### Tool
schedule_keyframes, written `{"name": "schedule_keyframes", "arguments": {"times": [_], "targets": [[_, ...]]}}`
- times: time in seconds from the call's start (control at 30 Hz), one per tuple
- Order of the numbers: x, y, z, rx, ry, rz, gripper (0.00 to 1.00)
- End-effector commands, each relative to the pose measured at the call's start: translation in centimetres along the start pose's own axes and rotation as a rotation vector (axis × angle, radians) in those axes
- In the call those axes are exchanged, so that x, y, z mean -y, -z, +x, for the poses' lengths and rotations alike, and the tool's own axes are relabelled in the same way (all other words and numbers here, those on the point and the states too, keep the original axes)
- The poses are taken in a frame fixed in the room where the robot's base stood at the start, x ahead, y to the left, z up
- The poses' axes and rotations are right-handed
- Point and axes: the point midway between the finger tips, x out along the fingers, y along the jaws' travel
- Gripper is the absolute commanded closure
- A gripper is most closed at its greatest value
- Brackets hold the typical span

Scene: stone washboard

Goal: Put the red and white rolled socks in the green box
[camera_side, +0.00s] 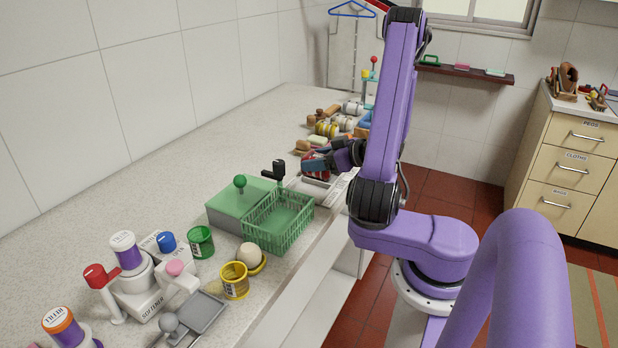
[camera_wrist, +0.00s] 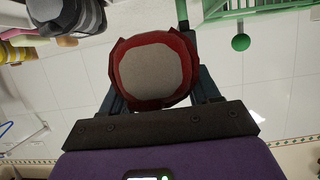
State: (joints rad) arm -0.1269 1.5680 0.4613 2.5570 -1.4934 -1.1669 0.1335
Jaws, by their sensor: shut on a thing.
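My gripper (camera_wrist: 155,80) is shut on the red and white rolled socks (camera_wrist: 154,72), which show in the wrist view as a round roll with a dark red rim and a pale end. In the side view my gripper (camera_side: 322,160) holds the socks (camera_side: 312,156) at the counter's back right, partly hidden by the gripper. The green box (camera_side: 262,238) is an open mesh basket at the middle of the counter, nearer the camera than my gripper. It looks empty. Part of its green mesh shows at the top right of the wrist view.
A grey box with a green knobbed lid (camera_side: 238,200) stands left of the basket. A black-handled thing (camera_side: 279,170) stands behind it.

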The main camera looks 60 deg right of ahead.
Motion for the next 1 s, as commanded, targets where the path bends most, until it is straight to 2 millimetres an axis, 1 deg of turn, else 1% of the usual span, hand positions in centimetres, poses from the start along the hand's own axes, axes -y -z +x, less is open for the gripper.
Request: {"name": "schedule_keyframes", "arguments": {"times": [0.2, 0.3, 0.53, 0.67, 0.8, 0.9, 1.0], "targets": [[-0.8, -1.5, 2.4, 0.002, 0.004, 0.001, 0.69], [-1.1, -2.0, 3.2, 0.002, 0.003, -0.001, 0.69], [-1.6, -2.6, 4.2, 0.002, 0.002, 0.0, 0.69], [-2.0, -3.5, 5.5, 0.002, 0.003, 0.001, 0.69], [-2.0, -5.0, 5.9, 0.003, 0.001, 0.003, 0.69], [-2.0, -5.5, 6.2, 0.002, 0.0, 0.002, 0.69], [-2.0, -5.7, 6.2, 0.001, 0.0, -0.001, 0.69]]}}
